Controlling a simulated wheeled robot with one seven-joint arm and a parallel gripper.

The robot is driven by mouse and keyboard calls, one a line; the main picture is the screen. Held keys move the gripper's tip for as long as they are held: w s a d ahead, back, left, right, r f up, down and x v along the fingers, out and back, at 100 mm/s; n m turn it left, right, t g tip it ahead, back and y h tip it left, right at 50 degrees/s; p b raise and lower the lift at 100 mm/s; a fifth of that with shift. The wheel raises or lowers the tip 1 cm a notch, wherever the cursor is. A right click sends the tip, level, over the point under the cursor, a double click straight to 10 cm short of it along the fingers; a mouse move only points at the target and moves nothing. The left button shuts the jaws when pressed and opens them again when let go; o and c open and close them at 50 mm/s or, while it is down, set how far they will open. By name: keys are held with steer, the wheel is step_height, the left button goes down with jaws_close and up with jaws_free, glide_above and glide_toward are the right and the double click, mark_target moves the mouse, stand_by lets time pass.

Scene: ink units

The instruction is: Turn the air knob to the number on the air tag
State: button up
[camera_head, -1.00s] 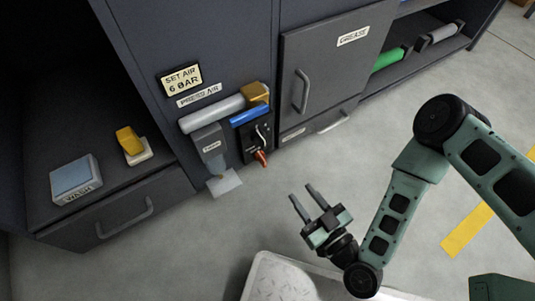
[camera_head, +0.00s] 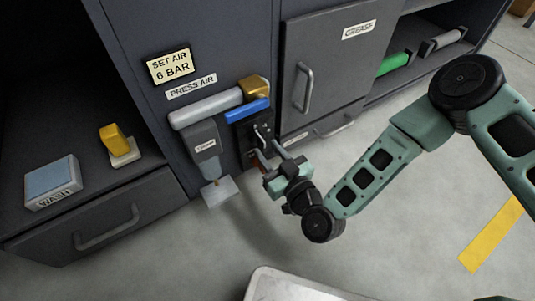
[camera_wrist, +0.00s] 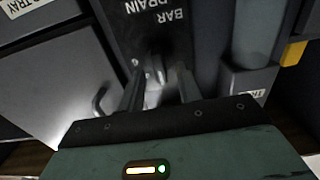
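The air tag (camera_head: 170,66) is a cream plate on the dark cabinet front and reads "SET AIR 6 BAR". Below it is a label (camera_head: 191,87) reading "PRESS AIR". The black air panel (camera_head: 241,135) sits under a blue bar and carries a small silver part, seemingly the knob (camera_wrist: 155,76). In the wrist view the panel shows "BAR" and "DRAIN" upside down. My gripper (camera_head: 268,148) is at the panel, its fingers open on either side of the silver part. Contact cannot be told. The knob's pointer and scale are mostly hidden.
A grey box (camera_head: 205,148) and a silver cylinder with a brass end (camera_head: 256,86) adjoin the panel. A red-orange part, seen earlier below the panel, is mostly behind my gripper. The grease door's handle (camera_head: 303,87) is to the right.

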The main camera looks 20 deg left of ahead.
steer(key=shift+w+a, duration=0.4)
jaws_close()
